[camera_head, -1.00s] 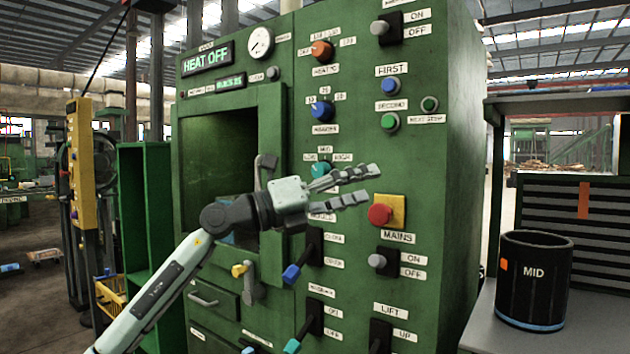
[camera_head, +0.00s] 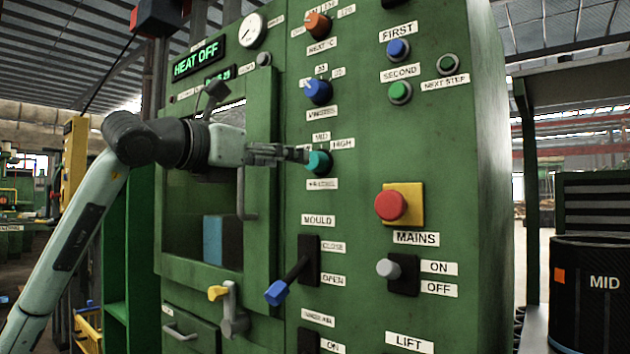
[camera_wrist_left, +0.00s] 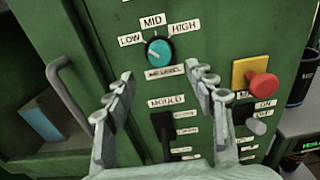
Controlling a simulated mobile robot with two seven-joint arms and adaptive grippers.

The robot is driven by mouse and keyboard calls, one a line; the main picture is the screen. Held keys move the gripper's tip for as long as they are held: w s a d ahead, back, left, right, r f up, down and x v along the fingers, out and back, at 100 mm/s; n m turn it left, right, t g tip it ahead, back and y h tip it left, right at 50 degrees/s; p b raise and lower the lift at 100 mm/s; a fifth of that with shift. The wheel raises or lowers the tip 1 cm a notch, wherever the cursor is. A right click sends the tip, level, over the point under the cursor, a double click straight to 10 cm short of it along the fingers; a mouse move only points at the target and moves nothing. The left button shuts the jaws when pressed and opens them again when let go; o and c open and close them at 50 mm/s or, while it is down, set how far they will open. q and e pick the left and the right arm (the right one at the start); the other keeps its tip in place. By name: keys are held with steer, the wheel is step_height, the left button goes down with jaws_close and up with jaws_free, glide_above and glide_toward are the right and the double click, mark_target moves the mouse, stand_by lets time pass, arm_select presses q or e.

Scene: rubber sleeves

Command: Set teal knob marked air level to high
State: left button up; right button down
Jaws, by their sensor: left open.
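The teal knob (camera_head: 319,162) is on the green panel, below a blue knob, with MID and HIGH labels above it. In the left wrist view the teal knob (camera_wrist_left: 159,50) has LOW, MID and HIGH labels around it and a partly legible label below. Its pale mark points left, toward the LOW side. My left gripper (camera_head: 303,154) comes in from the left with its fingertips close to the knob; the LOW label is hidden there. In the wrist view the gripper (camera_wrist_left: 160,74) is open and empty, its fingers on either side below the knob, apparently not touching it.
A blue knob (camera_head: 318,92) is above. The MOULD lever (camera_head: 290,282) juts out below, and a red mains button (camera_head: 391,205) is to the lower right. A door handle (camera_head: 242,195) is at the left. The panel around the teal knob is mostly flat.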

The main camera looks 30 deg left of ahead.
mark_target(311, 162)
arm_select(q)
steer(key=w, duration=0.2)
steer(key=w+p, duration=0.1)
steer(key=w, duration=0.4)
steer(key=shift+w+d+p, duration=0.25)
steer(key=shift+d+p, duration=0.05)
arm_select(e)
steer(key=f+g, duration=0.1)
steer(key=a+f+g, duration=0.1)
steer(key=shift+w+f+g, duration=0.3)
steer(key=shift+w+f, duration=0.05)
steer(key=shift+w, duration=0.05)
arm_select(q)
steer(key=shift+c, duration=0.5)
steer(key=c, duration=1.1)
steer(key=shift+o, duration=0.2)
